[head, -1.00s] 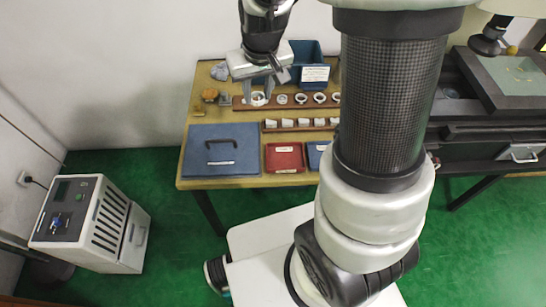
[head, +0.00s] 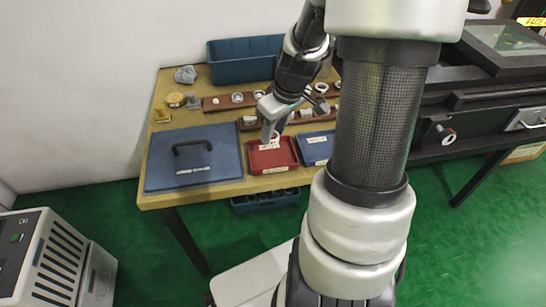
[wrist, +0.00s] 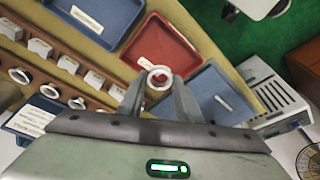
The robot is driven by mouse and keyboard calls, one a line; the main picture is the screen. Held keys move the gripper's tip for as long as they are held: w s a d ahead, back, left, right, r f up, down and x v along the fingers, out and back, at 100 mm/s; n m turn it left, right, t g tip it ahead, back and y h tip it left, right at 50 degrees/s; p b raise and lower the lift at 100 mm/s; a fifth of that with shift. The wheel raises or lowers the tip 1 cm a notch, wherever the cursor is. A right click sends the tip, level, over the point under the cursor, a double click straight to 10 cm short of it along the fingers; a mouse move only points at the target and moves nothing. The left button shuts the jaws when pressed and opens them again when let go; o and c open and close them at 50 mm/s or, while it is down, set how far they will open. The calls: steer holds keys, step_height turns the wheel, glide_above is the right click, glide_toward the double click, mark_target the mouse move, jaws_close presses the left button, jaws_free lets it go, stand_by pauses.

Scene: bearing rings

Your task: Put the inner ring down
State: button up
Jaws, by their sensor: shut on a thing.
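My gripper (head: 271,136) is shut on a pale inner ring (wrist: 159,77). The wrist view shows the ring between the two fingertips, its hole facing the camera. The gripper holds it over the red tray (head: 284,165), which also shows beyond the ring in the wrist view (wrist: 165,45). In the head view the fingers largely cover the ring. I cannot tell whether the ring touches the tray floor.
A blue lid with a handle (head: 195,160) lies left of the red tray, and a blue tray (head: 318,149) lies right of it. Brown racks (head: 222,103) with rings stand behind. A blue bin (head: 243,62) is at the back.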

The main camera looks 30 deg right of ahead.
mark_target(271, 156)
steer(key=shift+f+b, duration=0.85)
steer(key=shift+f, duration=2.55)
steer(key=shift+f, duration=0.1)
steer(key=shift+f, duration=0.15)
steer(key=o, duration=1.2)
steer(key=shift+c, duration=0.2)
steer(key=shift+r, duration=0.4)
steer(key=a+p+v, duration=0.1)
steer(key=p+v, duration=0.2)
steer(key=v, duration=0.8)
steer(key=shift+d+r, duration=0.35)
steer(key=shift+d, duration=0.15)
